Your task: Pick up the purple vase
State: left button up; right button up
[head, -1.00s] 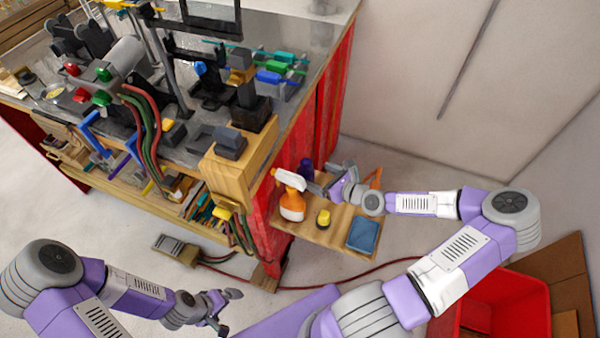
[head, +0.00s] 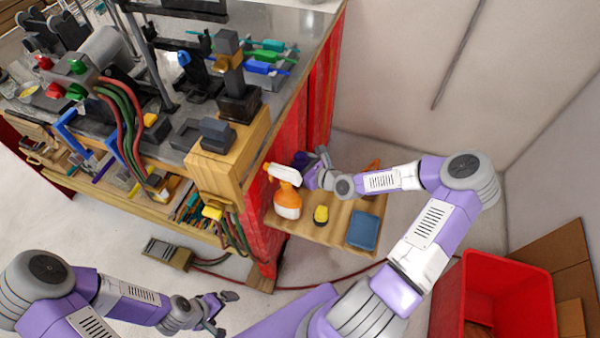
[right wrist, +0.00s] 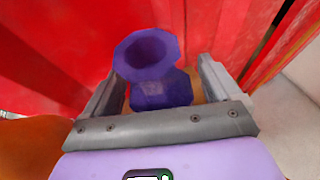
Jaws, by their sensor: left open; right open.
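The purple vase (right wrist: 155,72) stands upright in the right wrist view, its wide round mouth facing the camera. My right gripper (right wrist: 160,88) is open, with one finger on each side of the vase. I cannot tell whether the fingers touch it. In the head view the vase (head: 300,160) is mostly hidden behind the spray bottle and my right gripper (head: 318,165), at the back of the small wooden shelf (head: 310,235). My left gripper (head: 222,310) is open and empty, low over the floor, far from the vase.
An orange and white spray bottle (head: 287,200) stands close to my right gripper. A yellow object (head: 321,214) and a blue box (head: 363,230) are on the shelf. A red panel (right wrist: 50,50) rises beside the vase. A red bin (head: 500,300) is at the lower right.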

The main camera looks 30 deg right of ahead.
jog(key=shift+w+a+f, duration=0.1)
jog(key=shift+w, duration=0.15)
jog(key=c, duration=1.2)
jog(key=shift+c, duration=0.3)
